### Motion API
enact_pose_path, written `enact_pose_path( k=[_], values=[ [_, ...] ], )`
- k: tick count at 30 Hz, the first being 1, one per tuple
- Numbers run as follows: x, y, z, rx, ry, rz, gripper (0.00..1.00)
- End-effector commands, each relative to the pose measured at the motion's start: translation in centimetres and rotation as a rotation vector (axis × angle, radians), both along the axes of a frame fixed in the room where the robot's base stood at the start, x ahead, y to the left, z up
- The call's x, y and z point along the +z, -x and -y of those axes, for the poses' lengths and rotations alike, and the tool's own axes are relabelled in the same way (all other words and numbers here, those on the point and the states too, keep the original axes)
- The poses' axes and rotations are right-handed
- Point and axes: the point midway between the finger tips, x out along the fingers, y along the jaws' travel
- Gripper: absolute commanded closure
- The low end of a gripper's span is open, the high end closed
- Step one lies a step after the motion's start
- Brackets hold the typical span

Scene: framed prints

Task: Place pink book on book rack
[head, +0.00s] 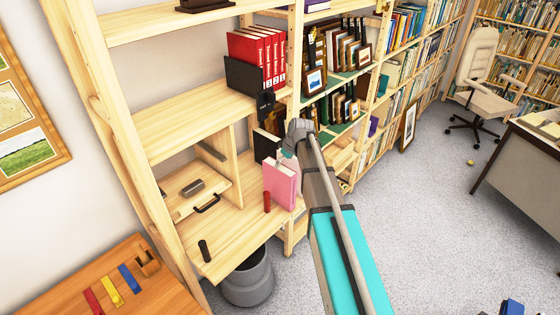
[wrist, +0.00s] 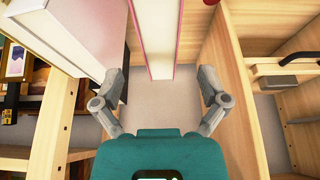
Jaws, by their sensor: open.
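The pink book (head: 281,184) stands upright on the lower wooden shelf. In the wrist view its pale page edge with pink covers (wrist: 171,40) shows between and beyond my fingertips. My gripper (head: 286,158) is just above and behind the book in the head view. In the wrist view my gripper (wrist: 160,78) is open, with a finger on each side of the book's line and gaps to both. A black holder (head: 241,74) with several red books (head: 262,55) stands on the shelf above; it may be the book rack.
A black book (head: 266,146) stands close to the pink one. A dark red cylinder (head: 267,202) and a black cylinder (head: 204,251) stand on the lower shelf. A wooden drawer (head: 196,190) is at left. A grey bin (head: 248,280) is below. The upper shelf's left part is clear.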

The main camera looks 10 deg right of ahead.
Motion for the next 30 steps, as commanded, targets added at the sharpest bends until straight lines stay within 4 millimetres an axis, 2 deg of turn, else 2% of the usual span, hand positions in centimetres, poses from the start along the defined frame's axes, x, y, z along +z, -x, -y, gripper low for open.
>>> enact_pose_path(
  k=[1,3,12,30],
  values=[
    [0.9,0.2,0.1,0.0,0.0,0.0,0.06],
    [1.5,0.4,0.3,0.0,0.0,0.0,0.06],
    [3.5,1.1,0.7,0.0,0.0,0.0,0.06],
    [3.9,1.3,0.9,0.001,0.0,0.0,0.06]
  ],
)
